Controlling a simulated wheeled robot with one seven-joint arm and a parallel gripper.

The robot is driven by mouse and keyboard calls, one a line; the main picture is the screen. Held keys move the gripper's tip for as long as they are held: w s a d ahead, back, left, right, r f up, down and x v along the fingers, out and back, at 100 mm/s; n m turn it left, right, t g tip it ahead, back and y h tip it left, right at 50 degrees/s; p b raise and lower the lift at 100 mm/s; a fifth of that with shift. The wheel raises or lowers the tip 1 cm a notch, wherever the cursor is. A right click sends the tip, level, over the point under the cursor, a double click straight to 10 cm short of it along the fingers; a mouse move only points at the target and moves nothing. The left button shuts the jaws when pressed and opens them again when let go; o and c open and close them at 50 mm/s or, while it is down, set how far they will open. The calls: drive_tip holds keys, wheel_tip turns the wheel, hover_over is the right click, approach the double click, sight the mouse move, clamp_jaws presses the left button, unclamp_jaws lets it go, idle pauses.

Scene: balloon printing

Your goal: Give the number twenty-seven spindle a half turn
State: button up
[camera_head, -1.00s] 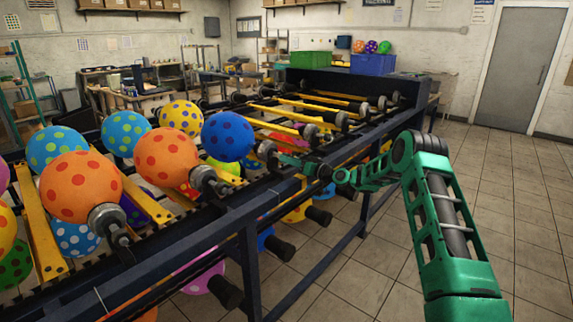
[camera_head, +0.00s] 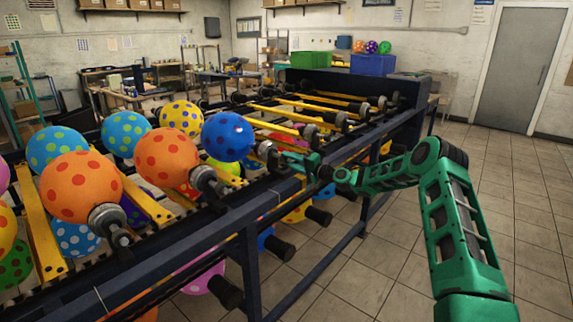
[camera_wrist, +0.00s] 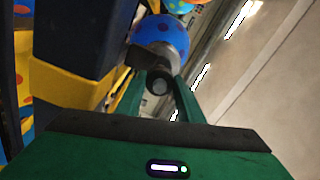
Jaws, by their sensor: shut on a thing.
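The spindle with the blue dotted balloon (camera_head: 229,137) stands at the near side of the dark rack. Its grey hub (camera_head: 266,151) points toward my arm. No number is readable on it, so I cannot confirm it is number twenty-seven. My gripper (camera_head: 285,158) is shut on this spindle's outer end. In the wrist view, the round dark spindle end (camera_wrist: 159,82) sits between my green fingers (camera_wrist: 160,92), with the blue balloon (camera_wrist: 162,36) beyond it. The contact faces of the fingers are partly hidden.
An orange balloon (camera_head: 167,157) on a neighbouring spindle (camera_head: 207,181) stands to the left. Yellow bars (camera_head: 280,121) and empty spindles continue to the right. The dark rack rail (camera_head: 245,207) runs under my gripper. The tiled floor (camera_head: 530,200) at right is open.

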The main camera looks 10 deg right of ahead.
drive_tip(key=shift+d+f+m, duration=0.3)
drive_tip(key=shift+d+m, duration=0.1)
drive_tip(key=shift+m, duration=0.2)
drive_tip(key=o, duration=1.1)
drive_tip(key=shift+a+r, duration=0.2)
drive_tip(key=v, duration=1)
drive_tip(key=shift+s+d+f, duration=0.1)
drive_tip(key=shift+s+d, duration=0.15)
drive_tip(key=shift+d, duration=0.05)
drive_tip(key=shift+s, duration=0.15)
